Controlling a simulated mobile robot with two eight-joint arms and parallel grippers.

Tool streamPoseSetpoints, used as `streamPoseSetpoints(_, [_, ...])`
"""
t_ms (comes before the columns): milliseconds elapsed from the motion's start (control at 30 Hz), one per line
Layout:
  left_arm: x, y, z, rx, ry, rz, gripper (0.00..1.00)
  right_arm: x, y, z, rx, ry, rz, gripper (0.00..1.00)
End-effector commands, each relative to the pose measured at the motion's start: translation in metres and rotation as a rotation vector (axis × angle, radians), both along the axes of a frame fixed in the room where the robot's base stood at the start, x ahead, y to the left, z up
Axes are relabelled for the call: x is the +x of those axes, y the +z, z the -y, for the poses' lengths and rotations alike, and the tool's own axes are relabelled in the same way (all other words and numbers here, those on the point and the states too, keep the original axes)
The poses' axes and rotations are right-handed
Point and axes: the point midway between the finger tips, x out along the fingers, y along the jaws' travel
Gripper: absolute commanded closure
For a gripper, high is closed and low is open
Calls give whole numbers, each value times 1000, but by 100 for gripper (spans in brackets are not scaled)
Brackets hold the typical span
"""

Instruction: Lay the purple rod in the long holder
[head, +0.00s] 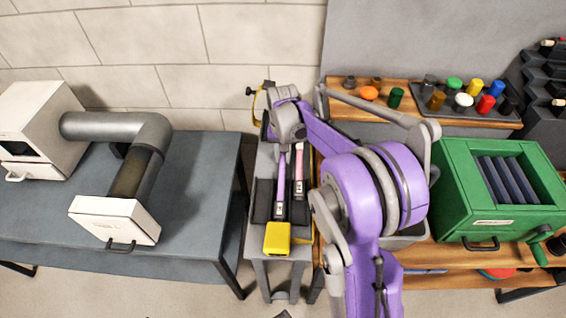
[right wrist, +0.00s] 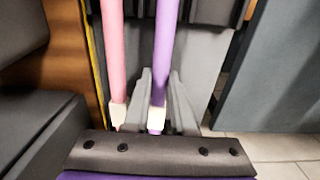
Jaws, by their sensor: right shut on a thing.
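The purple rod (head: 281,184) runs lengthwise along the narrow stand in the head view, with a black-and-white lower end. My right gripper (head: 286,143) is at its far end, shut on it. In the right wrist view, the purple rod (right wrist: 165,50) with its pale collar passes at the grey fingers (right wrist: 161,103). A pink rod (head: 299,168) lies parallel to its right, and it shows on the left in the wrist view (right wrist: 115,55). The long dark holder (head: 262,201) lies under the rods; I cannot tell whether the purple rod touches it. My left gripper is out of view.
A yellow block (head: 277,238) sits at the near end of the stand. A blue-grey table (head: 190,190) with a grey duct (head: 147,136) is to the left. A green box (head: 455,190) with a crank stands right. Several coloured caps (head: 454,84) stand behind.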

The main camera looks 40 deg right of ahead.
Motion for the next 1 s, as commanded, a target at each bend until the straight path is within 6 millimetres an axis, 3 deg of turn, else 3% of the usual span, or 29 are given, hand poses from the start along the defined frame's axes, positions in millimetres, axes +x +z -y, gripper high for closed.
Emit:
streamPoseSetpoints(567, [0, 1, 0, 0, 0, 0, 50, 0, 2, 0, 0, 0, 0, 100])
streamPoseSetpoints(1000, [5, 24, 0, 0, 0, 11, 50, 0, 35, 0, 0, 0, 0, 100])
